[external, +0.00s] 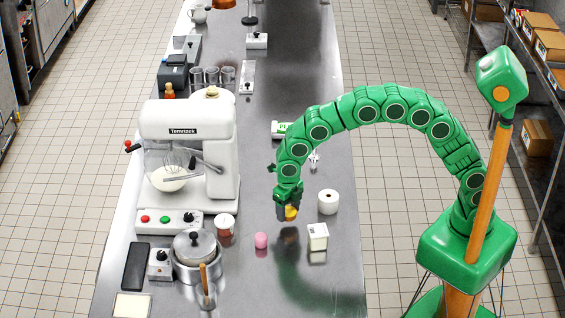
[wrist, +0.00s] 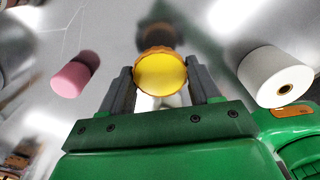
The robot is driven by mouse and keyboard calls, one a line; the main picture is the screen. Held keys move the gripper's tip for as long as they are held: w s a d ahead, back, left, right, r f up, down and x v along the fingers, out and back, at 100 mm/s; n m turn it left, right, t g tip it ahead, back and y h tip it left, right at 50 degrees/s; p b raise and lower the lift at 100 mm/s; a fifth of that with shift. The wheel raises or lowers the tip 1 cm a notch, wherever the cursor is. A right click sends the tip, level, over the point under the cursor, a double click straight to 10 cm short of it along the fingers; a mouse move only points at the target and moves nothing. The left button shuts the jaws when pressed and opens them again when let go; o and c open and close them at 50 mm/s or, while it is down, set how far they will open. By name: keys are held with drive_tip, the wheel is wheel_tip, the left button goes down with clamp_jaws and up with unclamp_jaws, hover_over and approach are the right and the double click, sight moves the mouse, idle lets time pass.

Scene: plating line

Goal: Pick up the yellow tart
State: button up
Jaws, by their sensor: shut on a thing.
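The yellow tart (wrist: 161,74) has a round yellow top and a brown fluted crust. It sits between the two dark fingers of my gripper (wrist: 161,82) in the wrist view, with a finger against each side. In the external view the tart (external: 291,212) shows as a small yellow patch at the tip of my gripper (external: 288,209). My gripper is shut on it and holds it above the steel counter (external: 262,285). A dark shadow or reflection lies on the counter below it.
A pink cylinder (external: 261,240) stands left of my gripper, a white roll (external: 328,202) right of it and a white carton (external: 317,236) in front. A reddish cup (external: 224,224), pot (external: 195,262) and mixer (external: 187,122) stand further left. The counter's front right is clear.

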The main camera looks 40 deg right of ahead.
drive_tip(key=s+d+r, duration=0.9)
drive_tip(key=shift+s+d+r, duration=0.2)
drive_tip(key=shift+s, duration=0.1)
